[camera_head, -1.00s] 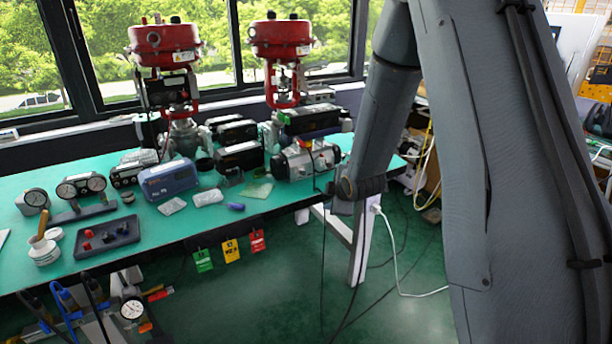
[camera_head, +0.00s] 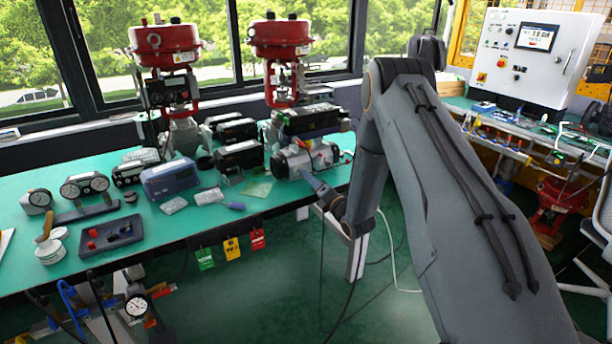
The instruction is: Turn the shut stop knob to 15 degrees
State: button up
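I cannot make out the shut stop knob; anything that small is too small to tell. A grey cylindrical actuator unit (camera_head: 292,162) lies near the right end of the green bench, with a black box-shaped positioner (camera_head: 312,120) just behind it. My gripper (camera_head: 312,183) is at the end of my arm, low at the bench's front right edge, pointing up and left toward the actuator unit. It appears close to that unit, but I cannot tell whether they touch. Its fingers are too small to show whether they are open or shut.
Two red-topped valves (camera_head: 165,40) (camera_head: 281,38) stand at the back of the green bench (camera_head: 100,235). A blue box (camera_head: 170,180), gauges (camera_head: 85,185) and a dark tray (camera_head: 110,234) are to the left. A white control cabinet (camera_head: 530,58) stands on a second bench at right.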

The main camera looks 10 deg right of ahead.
jog(key=shift+x, duration=1.95)
grip_shut()
